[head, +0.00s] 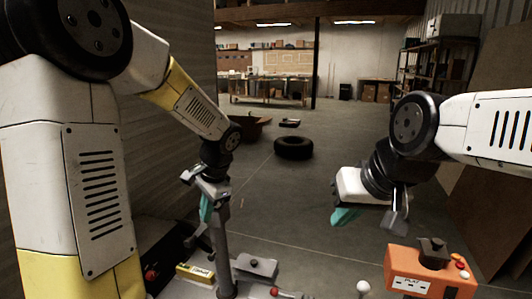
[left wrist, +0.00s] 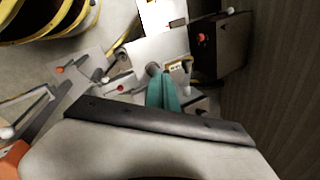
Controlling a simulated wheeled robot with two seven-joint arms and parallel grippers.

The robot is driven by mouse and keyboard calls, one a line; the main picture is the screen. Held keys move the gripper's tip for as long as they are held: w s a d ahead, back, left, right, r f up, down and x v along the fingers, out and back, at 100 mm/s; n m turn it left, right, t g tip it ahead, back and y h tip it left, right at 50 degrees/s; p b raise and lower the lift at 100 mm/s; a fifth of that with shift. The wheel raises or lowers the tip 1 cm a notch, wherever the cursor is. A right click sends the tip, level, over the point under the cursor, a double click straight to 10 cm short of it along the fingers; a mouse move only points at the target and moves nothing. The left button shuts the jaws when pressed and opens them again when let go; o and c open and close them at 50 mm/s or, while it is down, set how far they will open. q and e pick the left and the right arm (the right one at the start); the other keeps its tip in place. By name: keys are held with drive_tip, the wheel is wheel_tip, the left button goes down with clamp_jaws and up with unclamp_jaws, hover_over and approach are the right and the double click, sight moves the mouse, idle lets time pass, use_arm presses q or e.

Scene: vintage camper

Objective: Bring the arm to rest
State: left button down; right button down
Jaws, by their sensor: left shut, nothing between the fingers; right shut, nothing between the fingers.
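My left arm comes in from the left, and its gripper (head: 206,209) hangs fingers down above the grey deck with the controls. Its teal fingers are together and hold nothing; in the left wrist view the gripper (left wrist: 163,95) points at the deck area below. My right arm comes in from the right, and its gripper (head: 343,215) is shut and empty, angled down over open floor behind the orange control box (head: 432,273). The grippers are well apart. The task's arm is not marked out as left or right.
A yellow-labelled box (head: 196,273) and a grey box (head: 257,267) sit on the deck below my left gripper. A black tyre (head: 293,148) lies on the floor ahead. Shelves (head: 440,75) stand at the back right. A corrugated wall is close on the left.

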use_arm(q)
drive_tip(key=s+d+r+n+t+h, duration=0.1)
drive_tip(key=s+r+n, duration=0.3)
drive_tip(key=s, duration=0.5)
drive_tip(key=s+d+r+n+t+h, duration=0.1)
drive_tip(key=s+r+n+t+h, duration=0.2)
drive_tip(key=s+r, duration=0.4)
drive_tip(key=shift+s+n+h, duration=0.6)
drive_tip(key=shift+s+n, duration=0.35)
drive_tip(key=shift+n, duration=0.05)
